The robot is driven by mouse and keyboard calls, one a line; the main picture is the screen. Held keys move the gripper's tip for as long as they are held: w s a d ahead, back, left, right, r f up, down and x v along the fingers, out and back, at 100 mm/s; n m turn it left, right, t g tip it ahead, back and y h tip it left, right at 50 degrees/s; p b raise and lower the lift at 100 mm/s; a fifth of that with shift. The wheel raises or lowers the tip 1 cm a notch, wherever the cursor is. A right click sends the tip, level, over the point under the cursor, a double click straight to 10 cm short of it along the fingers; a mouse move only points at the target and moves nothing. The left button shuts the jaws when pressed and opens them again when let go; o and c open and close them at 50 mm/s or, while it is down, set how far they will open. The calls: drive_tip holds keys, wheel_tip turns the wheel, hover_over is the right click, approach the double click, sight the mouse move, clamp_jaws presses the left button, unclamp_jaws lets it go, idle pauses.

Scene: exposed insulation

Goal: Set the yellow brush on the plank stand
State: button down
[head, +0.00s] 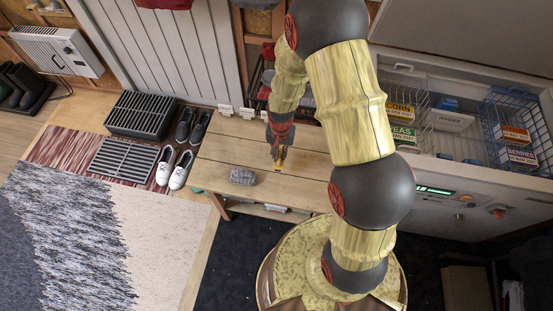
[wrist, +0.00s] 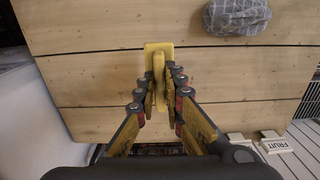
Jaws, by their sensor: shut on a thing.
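The yellow brush (wrist: 158,50) is between the fingertips of my gripper (wrist: 160,98), which is shut on its raised middle part. In the head view the brush (head: 279,167) is a small yellow patch below my gripper (head: 280,150). The plank stand (head: 225,145) is a low bench of light wooden boards, and its boards (wrist: 95,75) fill most of the wrist view. The brush is over the middle of the boards, at or very near their surface. I cannot tell whether it touches them. Its underside is hidden.
A grey mottled lump (head: 242,176) lies on the stand left of the brush; it also shows in the wrist view (wrist: 237,17). Small white label cards (head: 225,110) line the stand's back edge. Shoes (head: 182,170) stand left. A freezer with baskets (head: 515,130) is right.

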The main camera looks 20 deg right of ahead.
drive_tip(key=shift+w+a+f+b, duration=0.15)
drive_tip(key=shift+w+f, duration=0.35)
drive_tip(key=shift+f, duration=0.1)
drive_tip(key=shift+w+a+f+b, duration=0.1)
drive_tip(key=shift+w+f+b, duration=0.05)
drive_tip(key=shift+w+f, duration=0.4)
drive_tip(key=shift+f+b, duration=0.7)
drive_tip(key=shift+f, duration=0.85)
drive_tip(key=shift+f, duration=0.15)
drive_tip(key=c, duration=1.9)
unclamp_jaws()
